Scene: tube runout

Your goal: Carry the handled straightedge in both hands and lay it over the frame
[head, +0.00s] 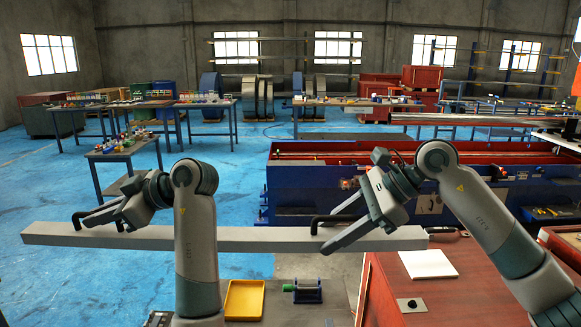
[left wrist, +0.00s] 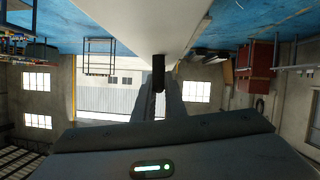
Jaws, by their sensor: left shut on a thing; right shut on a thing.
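The straightedge is a long grey bar (head: 225,239) with two black handles, held roughly level across the front of the head view. My left gripper (head: 98,214) is shut on the left handle (head: 77,221). In the left wrist view this dark handle (left wrist: 158,75) sits between the fingers, against the pale bar (left wrist: 150,25). My right gripper (head: 336,228) is shut on the right handle (head: 316,222). A long blue frame with a red inside (head: 310,181) stands behind the bar's right part; the bar appears apart from it. My right arm hides part of the frame.
A red-brown bench (head: 440,295) with a white sheet (head: 427,264) is at front right, near the bar's right end. A yellow tray (head: 244,300) and a small roller device (head: 307,290) lie at front centre. A small table (head: 122,153) stands behind my left arm. Blue floor is open at left.

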